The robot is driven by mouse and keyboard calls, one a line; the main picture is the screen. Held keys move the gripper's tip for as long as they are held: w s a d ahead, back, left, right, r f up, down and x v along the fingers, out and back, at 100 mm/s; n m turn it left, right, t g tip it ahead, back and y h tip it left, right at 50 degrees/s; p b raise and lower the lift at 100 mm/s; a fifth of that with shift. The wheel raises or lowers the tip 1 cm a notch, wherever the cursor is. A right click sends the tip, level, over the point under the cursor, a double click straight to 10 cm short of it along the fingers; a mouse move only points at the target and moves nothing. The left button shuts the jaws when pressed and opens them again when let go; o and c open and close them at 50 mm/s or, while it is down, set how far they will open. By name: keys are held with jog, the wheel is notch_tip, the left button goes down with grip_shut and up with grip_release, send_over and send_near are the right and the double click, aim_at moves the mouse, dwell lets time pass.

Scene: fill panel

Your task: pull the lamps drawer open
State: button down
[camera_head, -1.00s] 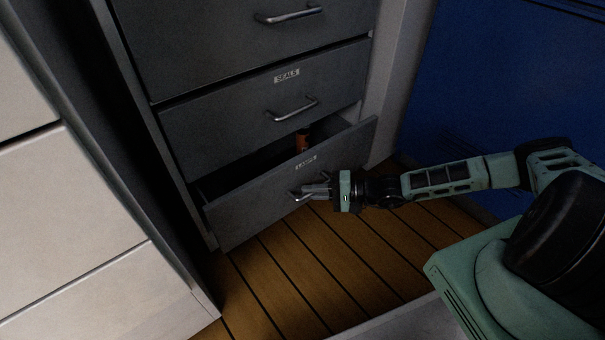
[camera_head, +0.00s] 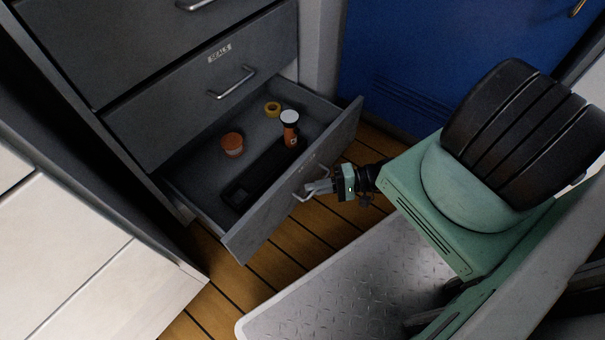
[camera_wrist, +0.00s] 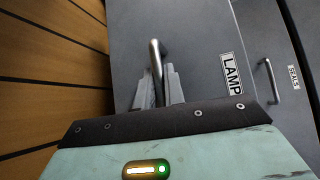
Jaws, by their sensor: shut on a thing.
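The lamps drawer (camera_head: 290,208) is the grey bottom drawer of the cabinet and stands well open in the head view. Its front also shows in the wrist view (camera_wrist: 200,60), with a label reading "LAMP", partly cut off. My gripper (camera_head: 318,187) is shut on the drawer's bar handle (camera_wrist: 155,55); the two fingers lie on either side of the bar in the wrist view (camera_wrist: 158,88).
The seals drawer (camera_head: 180,105) above is shut. A blue panel (camera_head: 420,70) stands behind at the right. A pale cabinet (camera_head: 80,260) is at the lower left. Wooden floor (camera_head: 250,275) shows in front of the drawer.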

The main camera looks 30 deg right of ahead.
jog(key=shift+s+d+p, duration=0.2)
jog(key=shift+s+d, duration=0.15)
jog(key=shift+s, duration=0.45)
jog(key=shift+s+d+p, duration=0.15)
jog(key=shift+s+d, duration=0.15)
jog(key=shift+s, duration=0.45)
jog(key=c, duration=1.5)
grip_release()
jog(key=p+v, duration=0.3)
jog(key=v, duration=1.4)
jog(key=shift+s+p, duration=0.2)
jog(key=shift+p, duration=0.15)
jog(key=shift+d, duration=0.15)
